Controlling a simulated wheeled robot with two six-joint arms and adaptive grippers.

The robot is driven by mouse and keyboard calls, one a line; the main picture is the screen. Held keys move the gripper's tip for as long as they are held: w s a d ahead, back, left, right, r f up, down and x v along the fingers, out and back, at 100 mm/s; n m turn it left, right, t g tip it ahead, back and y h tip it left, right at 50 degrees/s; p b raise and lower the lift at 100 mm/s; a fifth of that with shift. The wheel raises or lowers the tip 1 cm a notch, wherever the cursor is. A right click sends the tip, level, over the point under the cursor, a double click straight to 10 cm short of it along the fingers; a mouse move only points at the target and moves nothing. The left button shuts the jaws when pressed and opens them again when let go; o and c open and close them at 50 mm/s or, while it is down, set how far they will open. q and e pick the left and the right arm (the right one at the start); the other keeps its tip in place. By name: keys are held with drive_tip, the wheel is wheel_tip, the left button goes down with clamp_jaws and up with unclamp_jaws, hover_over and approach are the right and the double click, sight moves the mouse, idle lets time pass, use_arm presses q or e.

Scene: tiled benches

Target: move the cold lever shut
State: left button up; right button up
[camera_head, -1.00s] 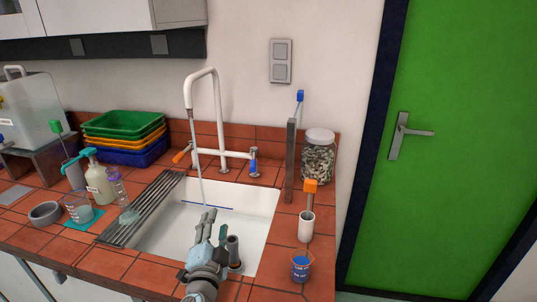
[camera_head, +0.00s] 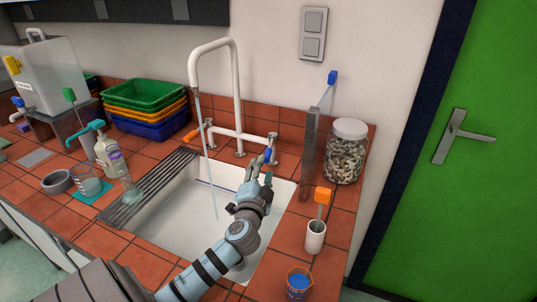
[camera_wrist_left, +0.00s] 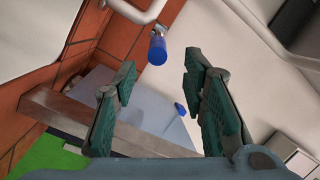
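The cold lever (camera_head: 267,155) is the blue handle at the right end of the white tap (camera_head: 237,88). My left gripper (camera_head: 260,177) is over the sink, just in front of and below this lever, with its fingers apart. In the left wrist view the blue lever (camera_wrist_left: 158,48) shows beyond and between the two open green-padded fingertips (camera_wrist_left: 161,73); I cannot tell whether they touch it. Nothing is seen between the fingers themselves. A thin stream of water (camera_head: 209,180) runs from the spout into the sink. My right gripper is not in view.
The orange lever (camera_head: 193,135) is on the tap's left side. An upright panel (camera_head: 309,155) and a jar of pebbles (camera_head: 346,152) stand right of the tap. A white cup with an orange-headed brush (camera_head: 315,236) and a blue-filled beaker (camera_head: 298,284) stand at the sink's right.

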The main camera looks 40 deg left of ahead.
sight(268, 152)
use_arm(q)
drive_tip(key=x, duration=0.7)
drive_tip(key=shift+w+f, duration=0.25)
drive_tip(key=shift+w, duration=0.1)
drive_tip(key=shift+w+a+r, duration=0.1)
drive_tip(key=shift+w+a, duration=0.05)
drive_tip(key=shift+a, duration=0.05)
clamp_jaws()
